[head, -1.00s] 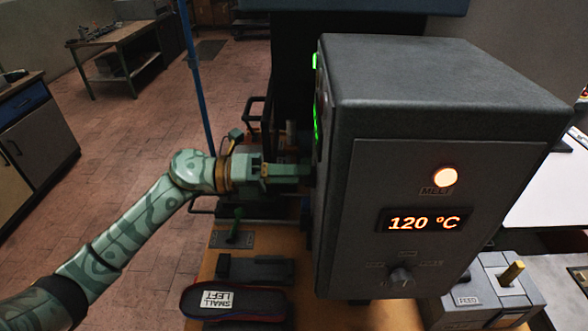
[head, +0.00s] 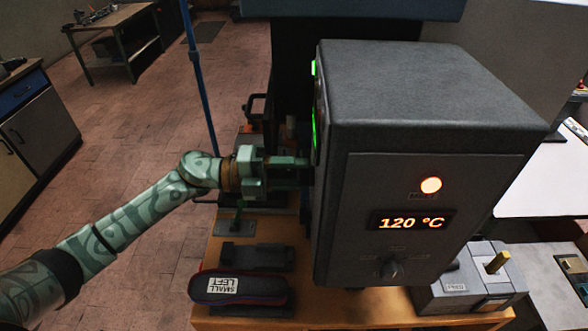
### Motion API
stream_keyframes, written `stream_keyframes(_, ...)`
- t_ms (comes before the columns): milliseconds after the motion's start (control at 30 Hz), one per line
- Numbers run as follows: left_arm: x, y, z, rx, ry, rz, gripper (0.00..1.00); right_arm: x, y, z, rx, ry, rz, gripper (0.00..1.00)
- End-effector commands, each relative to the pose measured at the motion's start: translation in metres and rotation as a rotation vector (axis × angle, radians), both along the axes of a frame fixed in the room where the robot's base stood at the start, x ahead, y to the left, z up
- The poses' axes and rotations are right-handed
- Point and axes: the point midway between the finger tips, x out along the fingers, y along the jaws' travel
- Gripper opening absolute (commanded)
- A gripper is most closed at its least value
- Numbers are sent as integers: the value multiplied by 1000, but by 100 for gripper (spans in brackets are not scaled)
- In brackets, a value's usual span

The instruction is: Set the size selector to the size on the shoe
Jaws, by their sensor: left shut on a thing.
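The shoe (head: 262,290) lies on its stand at the front left of the bench, dark with a red edge. Its white label (head: 222,285) reads SMALL LEFT, upside down in the picture. My left gripper (head: 306,172) reaches the left side of the large grey machine box (head: 440,90). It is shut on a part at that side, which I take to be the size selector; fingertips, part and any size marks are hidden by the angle. My right gripper is not in view.
The box front has a lit lamp (head: 431,185), a display (head: 412,221) reading 120 °C and a dark knob (head: 390,269). A grey FEED unit (head: 455,288) with a brass-coloured lever stands at right. Floor left of the bench is clear.

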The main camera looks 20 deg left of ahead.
Motion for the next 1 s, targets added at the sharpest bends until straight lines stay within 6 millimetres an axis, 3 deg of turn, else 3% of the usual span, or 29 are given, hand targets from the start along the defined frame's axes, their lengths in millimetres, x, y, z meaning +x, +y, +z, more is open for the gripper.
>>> stream_keyframes(433,0,1,-1,-2,10,2,19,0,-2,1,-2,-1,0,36)
stream_keyframes(467,0,1,-1,-2,10,2,50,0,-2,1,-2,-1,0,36)
stream_keyframes(500,0,0,-1,-2,10,2,61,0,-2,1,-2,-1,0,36)
stream_keyframes(533,0,0,-1,-2,10,1,64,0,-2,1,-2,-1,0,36)
stream_keyframes(1000,-1,5,-2,-2,9,1,64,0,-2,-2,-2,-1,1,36)
